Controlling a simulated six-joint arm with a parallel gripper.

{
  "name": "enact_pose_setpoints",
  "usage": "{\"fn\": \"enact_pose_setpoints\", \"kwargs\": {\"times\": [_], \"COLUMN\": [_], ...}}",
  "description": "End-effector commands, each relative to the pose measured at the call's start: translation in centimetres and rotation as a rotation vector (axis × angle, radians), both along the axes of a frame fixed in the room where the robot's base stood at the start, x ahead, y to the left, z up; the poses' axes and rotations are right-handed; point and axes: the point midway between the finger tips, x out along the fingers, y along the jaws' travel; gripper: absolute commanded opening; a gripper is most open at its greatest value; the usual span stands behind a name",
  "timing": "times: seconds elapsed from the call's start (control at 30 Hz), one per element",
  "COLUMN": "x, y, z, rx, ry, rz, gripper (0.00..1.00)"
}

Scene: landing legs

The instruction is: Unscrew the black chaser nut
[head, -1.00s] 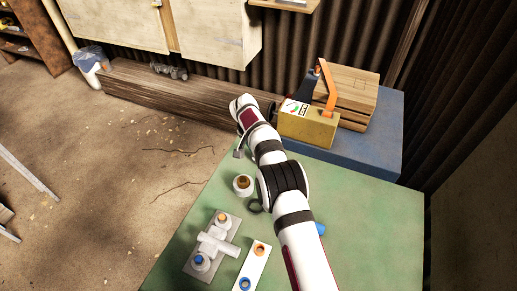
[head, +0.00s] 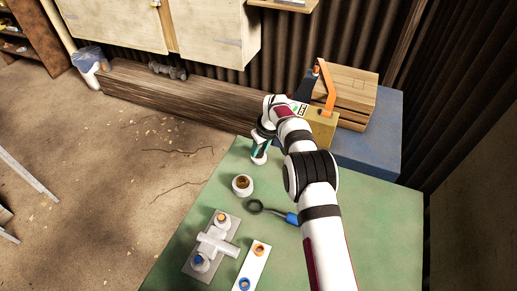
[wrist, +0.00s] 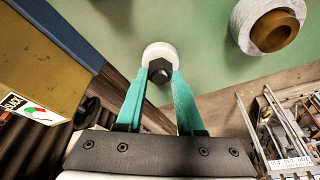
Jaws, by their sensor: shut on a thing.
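The black chaser nut (wrist: 160,70) is a dark faceted piece at the end of a round white part (wrist: 157,51), over the green table. My gripper (wrist: 159,78) has teal fingers, one on each side of the nut, and is shut on it. In the head view my gripper (head: 263,142) points down at the far left part of the green table, with the white part (head: 259,158) just below it. The nut is too small to make out there. Whether any thread shows under the nut cannot be told.
A white round pot with a brown ring (head: 242,185) stands nearby. A dark ring tool with a blue handle (head: 273,211) lies on the table. A grey fixture (head: 215,243) and a white plate (head: 252,268) are nearer. A yellow box (head: 322,128) stands close behind my wrist.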

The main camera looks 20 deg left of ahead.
Motion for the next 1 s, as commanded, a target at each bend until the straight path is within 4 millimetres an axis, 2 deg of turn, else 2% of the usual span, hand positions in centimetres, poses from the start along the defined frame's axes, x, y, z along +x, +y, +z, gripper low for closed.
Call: {"fn": "enact_pose_setpoints", "kwargs": {"times": [0.1, 0.17, 0.4, 0.43, 0.6, 0.8, 0.9, 1.0], "x": [0.34, 0.35, 0.27, 0.27, 0.27, 0.27, 0.27, 0.27], "y": [-0.12, -0.10, -0.12, -0.12, -0.12, -0.12, -0.12, -0.11], "z": [-0.13, -0.12, 0.01, 0.01, 0.01, 0.01, 0.01, 0.02], "rx": [0.003, 0.001, -0.003, -0.003, -0.003, -0.003, -0.004, -0.003], "ry": [-0.001, -0.001, -0.001, -0.001, -0.002, -0.002, -0.001, -0.002], "rz": [0.317, 0.421, 0.474, 0.474, 0.474, 0.473, 0.473, 0.473], "gripper": [0.00, 0.00, 0.00, 0.40, 0.71, 0.71, 0.61, 0.61]}}
